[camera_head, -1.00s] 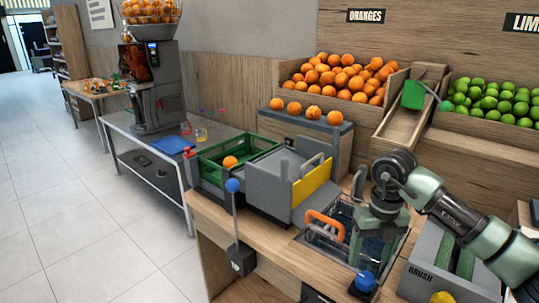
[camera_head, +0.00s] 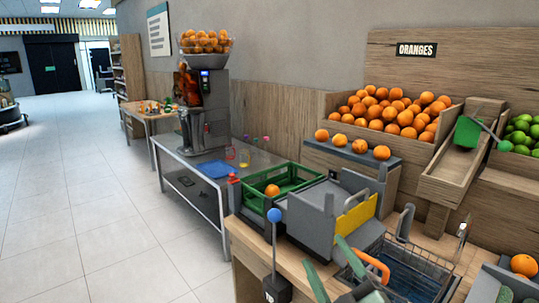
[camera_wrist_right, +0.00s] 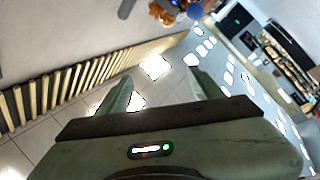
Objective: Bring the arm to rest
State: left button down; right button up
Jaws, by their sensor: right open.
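My right gripper (camera_head: 335,268) shows at the bottom edge of the head view. Its two green fingers point up and stand apart, in front of the counter near the wire basket with the orange handle. Most of its arm is out of view. In the right wrist view the same gripper (camera_wrist_right: 162,88) is open, with nothing between its fingers. My left gripper is in neither view.
A wire basket (camera_head: 400,275) sits in the counter, beside a grey machine with a yellow panel (camera_head: 356,217). A blue-knobbed lever (camera_head: 274,216) stands at the counter's left edge. A green crate (camera_head: 250,191) holds an orange. The floor at left is clear.

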jog(key=s+d+f+m+g+h, duration=0.3)
jog(key=d+f+m+h, duration=0.15)
jog(key=f, duration=0.35)
jog(key=s+d+f+m+g+h, duration=0.3)
jog(key=d+f+m+h, duration=0.15)
jog(key=f, duration=0.45)
jog(key=s+f+m+g+y, duration=0.1)
jog(key=s+f+g, duration=0.5)
jog(key=s, duration=0.5)
jog(key=s+f+m+g+y, duration=0.1)
jog(key=s+f+g, duration=0.5)
jog(key=s, duration=0.5)
notch_tip(320, 180, down, 27)
jog(key=s, duration=0.1)
jog(key=s+d+f+g, duration=0.1)
jog(key=s+d+f, duration=0.2)
jog(key=s+f, duration=1.3)
jog(key=shift+s+f, duration=0.2)
jog(key=shift+s, duration=0.4)
